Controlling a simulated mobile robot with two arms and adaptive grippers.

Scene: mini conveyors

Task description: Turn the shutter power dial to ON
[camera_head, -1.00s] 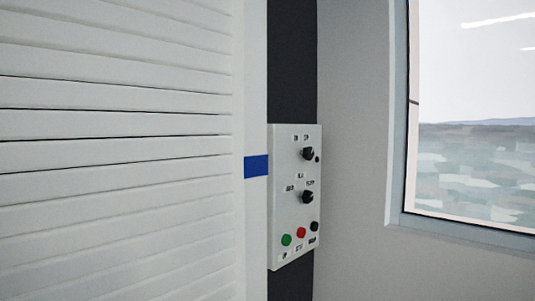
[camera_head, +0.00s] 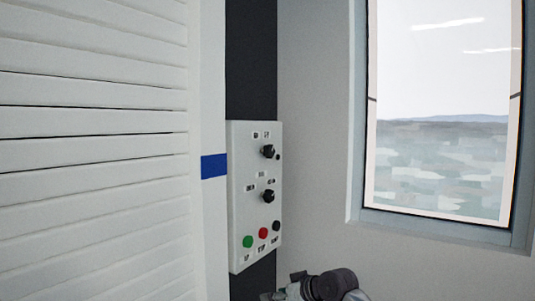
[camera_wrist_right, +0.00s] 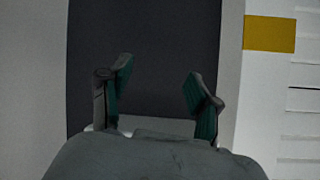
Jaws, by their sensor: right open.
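A light grey control box (camera_head: 240,215) is mounted on a dark vertical strip beside the shutter in the head view. It carries an upper black dial (camera_head: 268,151) and a lower black dial (camera_head: 268,196); their labels are too small to read. My right arm shows at the bottom edge, below the box. In the right wrist view my right gripper (camera_wrist_right: 154,95) is open, with its two green-padded fingers apart and nothing between them. A dark surface lies behind the fingers. The control box is not in the right wrist view. My left gripper is not in view.
The white slatted shutter (camera_head: 90,150) fills the left, with a blue mark (camera_head: 214,166) on its frame. Green (camera_head: 247,241), red (camera_head: 263,232) and black (camera_head: 277,226) buttons sit low on the box. A window (camera_head: 440,120) is in the wall at right.

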